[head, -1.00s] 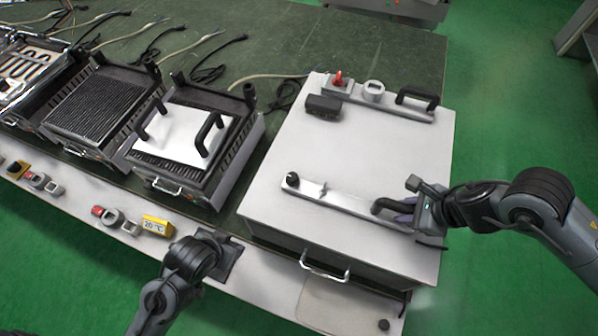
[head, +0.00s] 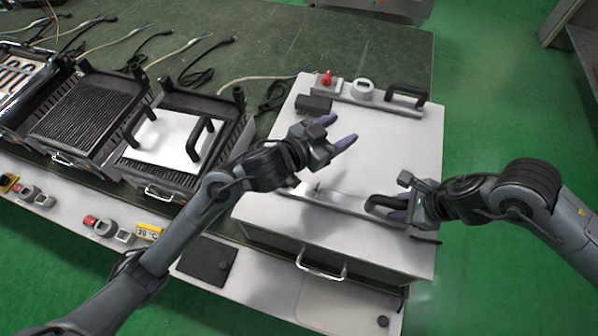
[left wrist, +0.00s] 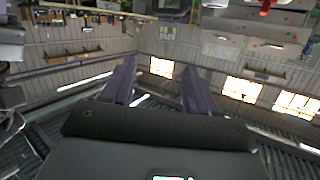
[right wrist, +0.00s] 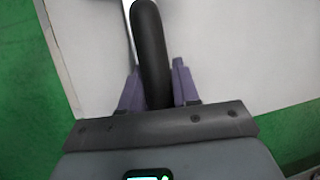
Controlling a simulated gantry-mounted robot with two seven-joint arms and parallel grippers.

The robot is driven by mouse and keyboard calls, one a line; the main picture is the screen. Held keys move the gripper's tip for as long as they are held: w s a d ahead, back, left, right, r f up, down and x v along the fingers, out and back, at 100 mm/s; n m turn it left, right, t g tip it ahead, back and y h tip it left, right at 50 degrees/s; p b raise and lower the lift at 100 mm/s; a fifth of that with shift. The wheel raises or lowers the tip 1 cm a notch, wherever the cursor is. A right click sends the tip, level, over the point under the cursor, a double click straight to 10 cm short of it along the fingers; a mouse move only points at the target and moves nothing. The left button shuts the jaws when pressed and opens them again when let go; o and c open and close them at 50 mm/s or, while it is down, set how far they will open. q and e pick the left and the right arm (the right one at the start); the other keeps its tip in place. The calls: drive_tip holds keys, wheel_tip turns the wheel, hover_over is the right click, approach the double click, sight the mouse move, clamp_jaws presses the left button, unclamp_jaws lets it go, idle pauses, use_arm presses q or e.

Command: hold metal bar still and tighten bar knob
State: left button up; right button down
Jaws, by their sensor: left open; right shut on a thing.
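The metal bar (head: 340,201) lies flat across the front of the white box lid (head: 385,140). A black curved handle (head: 383,203) stands at its right end. My right gripper (head: 402,208) is shut on this handle; the right wrist view shows the handle (right wrist: 150,50) between the purple fingers. My left gripper (head: 338,132) is open and empty above the lid, its fingers pointing right and slightly up in the head view. The left wrist view shows only the room beyond the open fingers (left wrist: 160,85).
Grill units (head: 165,140) stand to the left. A black pad (head: 207,258) lies in front.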

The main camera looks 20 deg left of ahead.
use_arm(q)
drive_tip(key=d+r+m+g+h, duration=0.2)
drive_tip(key=d+r+m+g, duration=0.2)
drive_tip(key=d+m, duration=0.4)
drive_tip(key=d+r+m+g+h, duration=0.3)
drive_tip(key=d+r+m+g, duration=0.15)
drive_tip(key=d, duration=0.65)
drive_tip(key=w+a+r+m+y, duration=0.2)
drive_tip(key=w+a+y, duration=0.35)
drive_tip(key=a, duration=0.35)
drive_tip(key=s+a+f+n+g+y, duration=0.4)
drive_tip(key=s+a+f+n+y, duration=0.15)
drive_tip(key=a, duration=0.25)
drive_tip(key=s+a+f+n+g+y, duration=0.4)
drive_tip(key=s+a+f+n+y, duration=0.1)
drive_tip(key=a+n, duration=0.25)
drive_tip(key=x, duration=1.1)
drive_tip(key=shift+w+a+f, duration=0.15)
drive_tip(key=shift+a+f, duration=0.05)
drive_tip(key=shift+a, duration=0.25)
drive_tip(key=shift+c, duration=0.4)
